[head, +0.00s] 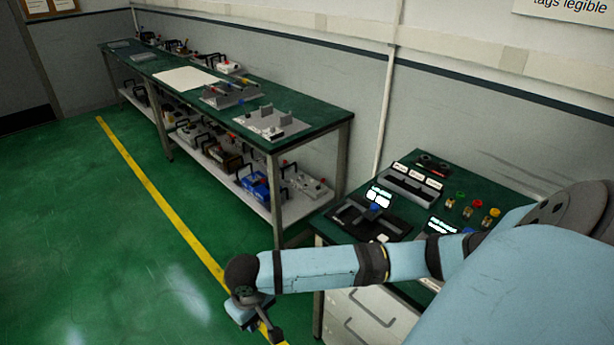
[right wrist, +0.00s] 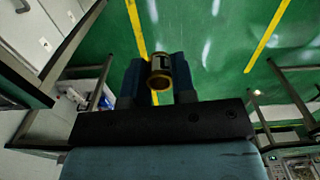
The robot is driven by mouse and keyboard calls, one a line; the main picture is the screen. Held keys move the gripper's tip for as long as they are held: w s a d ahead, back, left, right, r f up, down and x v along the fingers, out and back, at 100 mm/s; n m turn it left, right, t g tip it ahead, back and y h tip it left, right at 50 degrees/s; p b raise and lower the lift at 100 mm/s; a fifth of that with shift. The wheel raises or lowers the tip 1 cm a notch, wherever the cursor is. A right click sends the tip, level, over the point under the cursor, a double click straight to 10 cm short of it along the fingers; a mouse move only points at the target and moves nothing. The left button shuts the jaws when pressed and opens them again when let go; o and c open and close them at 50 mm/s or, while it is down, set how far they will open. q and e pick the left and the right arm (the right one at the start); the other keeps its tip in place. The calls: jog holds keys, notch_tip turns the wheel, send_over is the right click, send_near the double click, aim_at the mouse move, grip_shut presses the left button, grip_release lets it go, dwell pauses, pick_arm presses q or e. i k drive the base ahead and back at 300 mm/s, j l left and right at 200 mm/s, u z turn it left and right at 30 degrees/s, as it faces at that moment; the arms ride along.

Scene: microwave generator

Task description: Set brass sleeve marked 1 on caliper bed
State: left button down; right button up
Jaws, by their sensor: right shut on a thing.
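My right gripper (head: 257,322) hangs over the green floor, left of the near bench in the head view. In the right wrist view its two fingers (right wrist: 159,78) are shut on a brass sleeve (right wrist: 160,80), a short hollow ring with a pale band and a dark mark too small to read for certain. The sleeve cannot be made out in the head view. A black fixture with a slotted bed and a lit display (head: 372,218), seemingly the caliper bed, sits on the near bench, right of and beyond the gripper. My left gripper is out of view.
The near green-topped bench (head: 420,165) also holds a labelled rack (head: 411,183) and several brass pieces with coloured tops (head: 477,206). A long bench (head: 310,115) with fixtures stands along the wall. Open green floor (head: 90,250) lies to the left.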

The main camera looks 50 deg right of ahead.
aim_at(350, 216)
jog(key=i+z, duration=0.2)
jog(key=i, duration=0.45)
jog(key=i+j+z, duration=0.25)
jog(key=i, duration=0.4)
jog(key=i+z, duration=0.35)
jog(key=i+j+z, duration=0.15)
jog(key=z, duration=0.25)
jog(key=i+j+z, duration=0.45)
jog(key=z, duration=0.25)
jog(key=i+j+z, duration=0.2)
jog(key=z, duration=0.15)
jog(key=i+j+z, duration=0.1)
jog(key=z, duration=0.25)
jog(key=i+j+z, duration=0.25)
jog(key=j+z, duration=0.2)
jog(key=j, duration=0.15)
jog(key=i+j+z, duration=0.1)
jog(key=j+z, duration=0.15)
jog(key=j, duration=0.1)
